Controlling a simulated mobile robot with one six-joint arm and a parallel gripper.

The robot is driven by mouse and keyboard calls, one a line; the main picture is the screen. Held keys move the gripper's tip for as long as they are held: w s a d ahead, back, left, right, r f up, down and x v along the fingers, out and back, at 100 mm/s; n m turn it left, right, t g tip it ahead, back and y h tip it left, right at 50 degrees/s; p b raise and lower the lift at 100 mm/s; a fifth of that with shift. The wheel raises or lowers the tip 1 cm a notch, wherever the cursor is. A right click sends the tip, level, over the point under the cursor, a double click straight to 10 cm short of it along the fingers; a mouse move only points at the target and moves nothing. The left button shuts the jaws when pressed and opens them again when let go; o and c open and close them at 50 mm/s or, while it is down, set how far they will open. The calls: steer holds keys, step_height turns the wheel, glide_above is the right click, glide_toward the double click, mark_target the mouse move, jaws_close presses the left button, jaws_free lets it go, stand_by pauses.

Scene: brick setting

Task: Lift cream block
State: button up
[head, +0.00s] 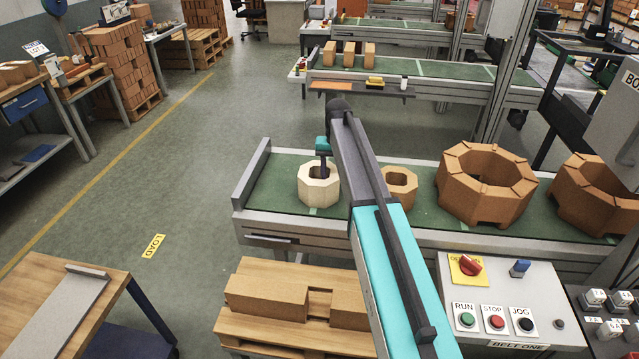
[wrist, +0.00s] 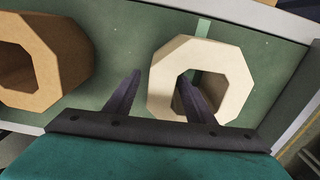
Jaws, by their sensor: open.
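The cream block (head: 318,194) is a hollow octagonal ring lying on the green belt (head: 268,196), near the belt's left end. It also shows in the wrist view (wrist: 234,80), right of centre. My gripper (head: 322,168) is at the block from above, pointing down. In the wrist view my gripper (wrist: 159,75) is open: the right finger reaches over or into the hole, and the left finger is outside the wall on the left. The near wall of the block lies between or close under the fingers; contact cannot be told.
A small tan octagonal block (head: 400,182) stands right of the cream one, with larger brown rings (head: 487,192) further right. A raised end plate (head: 252,172) bounds the belt on the left. A control panel (head: 500,300) and a pallet of bricks (head: 275,290) are in front.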

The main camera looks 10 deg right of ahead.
steer(key=shift+f+p, duration=0.65)
steer(key=shift+f, duration=1.15)
jaws_close()
steer(key=shift+r, duration=0.1)
stand_by(0.4)
